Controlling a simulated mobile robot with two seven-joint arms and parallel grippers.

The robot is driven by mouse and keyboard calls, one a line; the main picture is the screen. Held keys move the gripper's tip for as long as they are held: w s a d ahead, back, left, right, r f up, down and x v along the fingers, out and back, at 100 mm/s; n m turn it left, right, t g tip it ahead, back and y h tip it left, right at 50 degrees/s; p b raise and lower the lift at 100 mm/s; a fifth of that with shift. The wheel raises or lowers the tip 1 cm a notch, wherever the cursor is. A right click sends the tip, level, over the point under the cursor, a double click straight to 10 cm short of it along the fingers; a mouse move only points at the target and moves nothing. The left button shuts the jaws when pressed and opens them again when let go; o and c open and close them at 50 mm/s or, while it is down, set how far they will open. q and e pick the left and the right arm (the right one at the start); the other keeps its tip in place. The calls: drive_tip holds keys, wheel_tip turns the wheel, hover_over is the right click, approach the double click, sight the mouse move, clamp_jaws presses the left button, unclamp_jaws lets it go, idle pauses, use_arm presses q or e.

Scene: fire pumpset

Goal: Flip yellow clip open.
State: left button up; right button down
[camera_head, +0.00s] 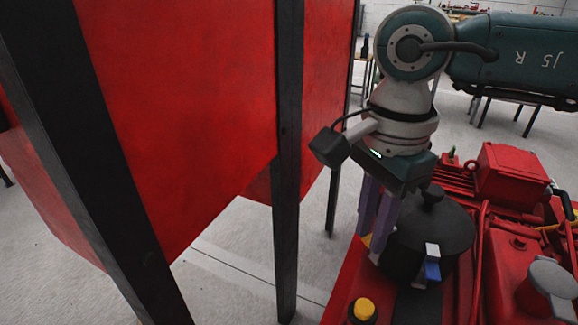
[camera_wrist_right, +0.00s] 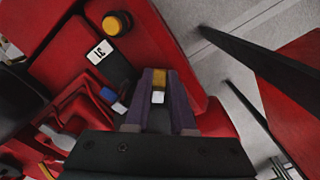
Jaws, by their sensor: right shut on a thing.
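My right gripper (camera_head: 376,238) points down beside a dark round pot-shaped part on the red machine. Its two purple fingers are close together and shut on the yellow clip. In the right wrist view, the yellow clip (camera_wrist_right: 160,77) sits between the fingertips of the gripper (camera_wrist_right: 162,80), with a small white part just below it. In the head view only a small yellow edge of the clip (camera_head: 367,241) shows beside the fingers; the rest is hidden. My left gripper is not in view.
The dark round part (camera_head: 436,232) stands close right of the fingers, with a blue-and-white piece (camera_head: 432,262) on its front. A yellow button (camera_head: 363,309) is nearer. Red panels (camera_head: 185,90) on dark posts (camera_head: 288,160) stand left; open floor lies between.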

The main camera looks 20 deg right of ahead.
drive_tip(key=a+h+b, duration=0.1)
drive_tip(key=a+f+h+b, duration=0.1)
drive_tip(key=h, duration=0.1)
drive_tip(key=shift+a+f+h, duration=0.15)
drive_tip(key=shift+a+h, duration=0.1)
drive_tip(key=shift+h, duration=0.05)
drive_tip(key=shift+a+f+h+b, duration=0.5)
drive_tip(key=shift+h+b, duration=0.5)
drive_tip(key=shift+b, duration=0.2)
drive_tip(key=shift+a+f+h+b, duration=0.25)
drive_tip(key=shift+a+h+b, duration=0.1)
drive_tip(key=shift+h+b, duration=0.6)
drive_tip(key=c, duration=0.8)
unclamp_jaws()
drive_tip(key=shift+o, duration=0.2)
drive_tip(key=shift+r, duration=0.1)
